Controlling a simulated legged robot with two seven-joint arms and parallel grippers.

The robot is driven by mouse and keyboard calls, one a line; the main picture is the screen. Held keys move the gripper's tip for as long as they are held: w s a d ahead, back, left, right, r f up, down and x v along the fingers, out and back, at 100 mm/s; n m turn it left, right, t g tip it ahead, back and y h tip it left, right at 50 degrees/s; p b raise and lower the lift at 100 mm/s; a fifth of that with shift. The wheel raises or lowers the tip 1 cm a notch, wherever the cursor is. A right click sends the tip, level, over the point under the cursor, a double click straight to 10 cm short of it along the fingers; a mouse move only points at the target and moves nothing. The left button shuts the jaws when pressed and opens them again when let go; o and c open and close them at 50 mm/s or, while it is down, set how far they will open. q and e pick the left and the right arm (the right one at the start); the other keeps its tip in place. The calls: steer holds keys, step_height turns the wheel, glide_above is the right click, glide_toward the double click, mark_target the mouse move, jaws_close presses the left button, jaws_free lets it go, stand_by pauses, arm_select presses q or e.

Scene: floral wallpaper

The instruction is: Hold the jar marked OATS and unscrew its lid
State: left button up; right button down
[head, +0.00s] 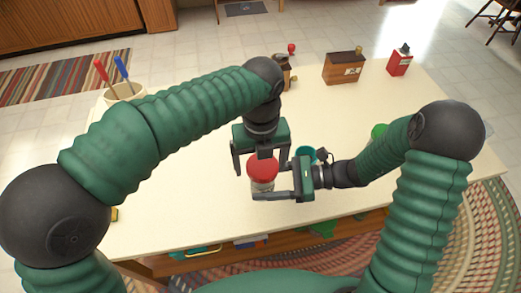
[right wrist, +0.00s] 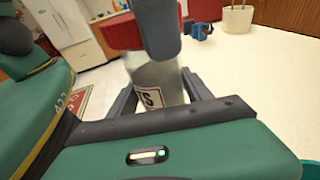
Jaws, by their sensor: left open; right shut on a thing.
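The jar (head: 263,185) has a red lid (head: 263,168) and stands near the middle of the table. My right gripper (head: 264,182) is shut around its glass body from the right. In the right wrist view the clear jar body (right wrist: 158,85) sits between my right fingers, with part of a label reading "TS" and the red lid (right wrist: 122,33) on top. My left gripper (head: 262,162) points down over the lid, open, with one finger on each side. I cannot tell whether its fingers touch the lid. One left finger hides part of the jar in the right wrist view.
A teal cup (head: 306,152) is close behind my right gripper. A green item (head: 378,130) is partly hidden by my right arm. A pale crock (head: 122,93) with utensils is at left. A brown box (head: 343,69) and a red container (head: 400,62) stand at the back. The front left tabletop is mostly clear.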

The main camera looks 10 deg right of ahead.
arm_select(q)
steer(key=shift+f, duration=0.2)
steer(key=shift+a, duration=0.1)
steer(key=c, duration=1.5)
steer(key=shift+o, duration=0.2)
steer(key=n, duration=0.4)
steer(key=shift+a+n, duration=0.2)
steer(key=shift+n, duration=0.2)
steer(key=n, duration=0.6)
steer(key=shift+s+n, duration=0.3)
steer(key=n, duration=0.6)
steer(key=shift+s, duration=0.25)
steer(key=n, duration=0.6)
steer(key=shift+s+d, duration=0.1)
steer(key=shift+d, duration=0.05)
steer(key=n, duration=0.3)
steer(key=shift+s+d, duration=0.1)
steer(key=shift+d, duration=0.05)
